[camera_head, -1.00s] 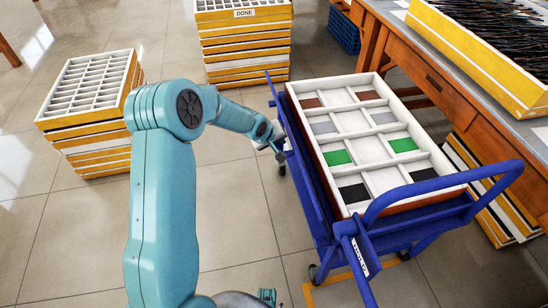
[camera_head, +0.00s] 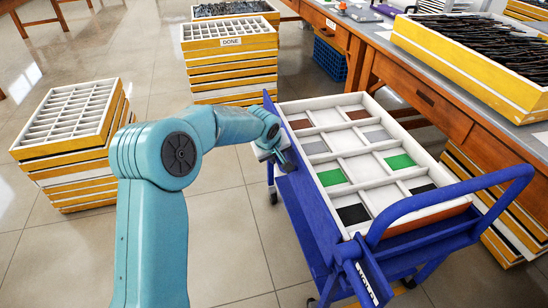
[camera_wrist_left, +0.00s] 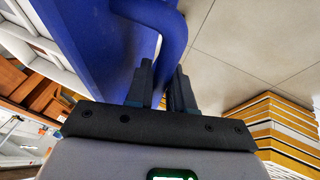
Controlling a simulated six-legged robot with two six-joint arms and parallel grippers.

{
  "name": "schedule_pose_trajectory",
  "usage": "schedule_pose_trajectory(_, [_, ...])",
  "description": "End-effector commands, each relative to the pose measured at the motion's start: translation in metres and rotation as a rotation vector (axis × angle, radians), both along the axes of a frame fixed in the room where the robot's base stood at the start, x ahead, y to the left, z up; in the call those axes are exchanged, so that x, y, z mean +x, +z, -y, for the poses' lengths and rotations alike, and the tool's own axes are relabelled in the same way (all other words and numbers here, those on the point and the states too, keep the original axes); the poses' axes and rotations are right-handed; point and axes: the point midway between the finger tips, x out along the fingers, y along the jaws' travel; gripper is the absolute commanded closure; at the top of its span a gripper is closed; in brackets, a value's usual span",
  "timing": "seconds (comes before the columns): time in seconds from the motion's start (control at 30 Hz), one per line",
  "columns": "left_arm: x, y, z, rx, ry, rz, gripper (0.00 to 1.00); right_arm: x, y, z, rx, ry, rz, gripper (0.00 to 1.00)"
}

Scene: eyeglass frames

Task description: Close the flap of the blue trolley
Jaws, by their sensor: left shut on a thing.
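The blue trolley (camera_head: 425,250) stands at the right in the head view, carrying a white compartment tray (camera_head: 462,203). Its blue side panel, the flap (camera_head: 308,212), runs along the tray's left side and leans outward. My left gripper (camera_head: 283,163) is at the far part of this panel, its fingertips unclear there. In the left wrist view the fingers (camera_wrist_left: 163,88) are shut around a curved blue bar (camera_wrist_left: 168,35) beside a broad blue panel (camera_wrist_left: 92,40). I cannot tell whether the bar belongs to the flap or the frame. My right gripper is not in view.
Yellow-edged tray stacks stand at the left (camera_head: 70,145) and behind, one labelled DONE (camera_head: 232,62). A wooden workbench (camera_head: 425,92) is close on the trolley's right. Tiled floor (camera_head: 225,230) is free left of the trolley.

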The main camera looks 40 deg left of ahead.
Motion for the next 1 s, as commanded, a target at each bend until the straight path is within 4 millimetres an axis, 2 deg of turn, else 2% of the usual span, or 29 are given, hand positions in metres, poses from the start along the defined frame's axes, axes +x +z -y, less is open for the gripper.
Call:
schedule_pose_trajectory(0.03, [-0.002, -0.004, 0.007, -0.01, -0.006, -0.015, 1.0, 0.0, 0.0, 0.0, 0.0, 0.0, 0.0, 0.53])
schedule_pose_trajectory(0.13, [-0.002, -0.004, 0.007, -0.01, -0.006, -0.015, 1.0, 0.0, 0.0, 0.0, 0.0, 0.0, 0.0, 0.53])
schedule_pose_trajectory(0.17, [-0.002, -0.004, 0.007, -0.01, -0.006, -0.015, 0.72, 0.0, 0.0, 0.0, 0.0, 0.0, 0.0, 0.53])
schedule_pose_trajectory(0.2, [-0.002, -0.004, 0.007, -0.01, -0.006, -0.013, 0.59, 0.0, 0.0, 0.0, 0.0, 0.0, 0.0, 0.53])
schedule_pose_trajectory(0.67, [-0.002, 0.0, 0.003, -0.004, -0.002, -0.004, 0.58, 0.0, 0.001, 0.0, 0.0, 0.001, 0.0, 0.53])
schedule_pose_trajectory(0.83, [-0.011, 0.023, 0.005, -0.003, -0.002, -0.002, 0.58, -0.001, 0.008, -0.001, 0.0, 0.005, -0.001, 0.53])
schedule_pose_trajectory(1.0, [-0.032, 0.063, 0.01, -0.003, -0.003, 0.0, 0.58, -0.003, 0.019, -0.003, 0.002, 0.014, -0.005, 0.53])
